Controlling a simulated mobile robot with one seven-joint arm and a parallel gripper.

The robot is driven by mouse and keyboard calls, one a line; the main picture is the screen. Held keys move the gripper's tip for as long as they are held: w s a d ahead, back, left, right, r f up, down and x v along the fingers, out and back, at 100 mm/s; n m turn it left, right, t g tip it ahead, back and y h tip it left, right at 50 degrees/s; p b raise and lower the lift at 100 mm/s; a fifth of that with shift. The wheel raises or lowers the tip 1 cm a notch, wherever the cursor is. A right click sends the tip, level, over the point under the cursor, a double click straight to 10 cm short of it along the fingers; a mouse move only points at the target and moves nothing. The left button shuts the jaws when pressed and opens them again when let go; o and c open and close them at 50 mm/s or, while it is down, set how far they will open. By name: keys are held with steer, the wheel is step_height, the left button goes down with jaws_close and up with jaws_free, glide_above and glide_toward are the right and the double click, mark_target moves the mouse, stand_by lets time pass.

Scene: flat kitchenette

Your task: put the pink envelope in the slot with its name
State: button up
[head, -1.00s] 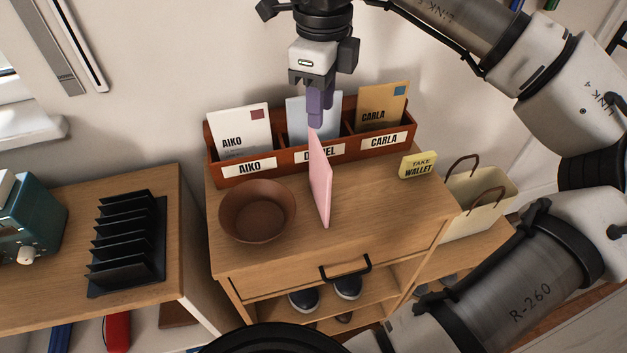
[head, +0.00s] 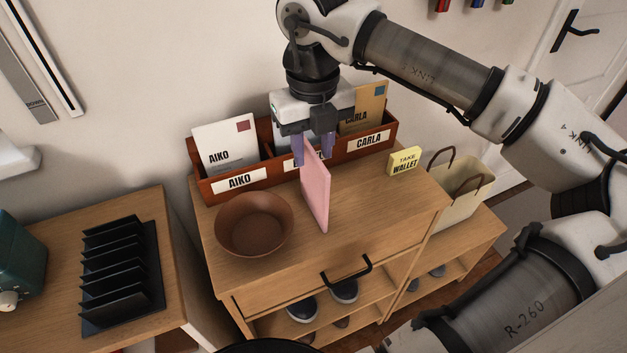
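The pink envelope (head: 316,192) stands upright on the cabinet top, nearly edge-on to me, right of the bowl. No name is readable on it. My gripper (head: 313,153) is open above it, pointing down, with one finger on each side of its top edge. I cannot tell whether either finger touches it. The red-brown letter rack (head: 208,189) stands behind, with labels AIKO (head: 240,180) at left and CARLA (head: 368,141) at right. The middle label is mostly hidden by my gripper and the envelope.
A white AIKO envelope (head: 224,146) and a tan CARLA envelope (head: 372,97) stand in the rack. A brown bowl (head: 254,224), a yellow TAKE WALLET note (head: 404,161), a black sorter (head: 121,275) and a cream bag (head: 462,191) are nearby. The cabinet's front right top is clear.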

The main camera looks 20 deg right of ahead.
mark_target(313, 173)
steer(key=shift+w+d+f+p, duration=0.1)
steer(key=shift+f+p, duration=0.4)
steer(key=shift+f, duration=1.2)
steer(key=shift+w+f+p, duration=0.1)
steer(key=shift+f+p, duration=0.4)
steer(key=shift+f, duration=1.15)
jaws_close()
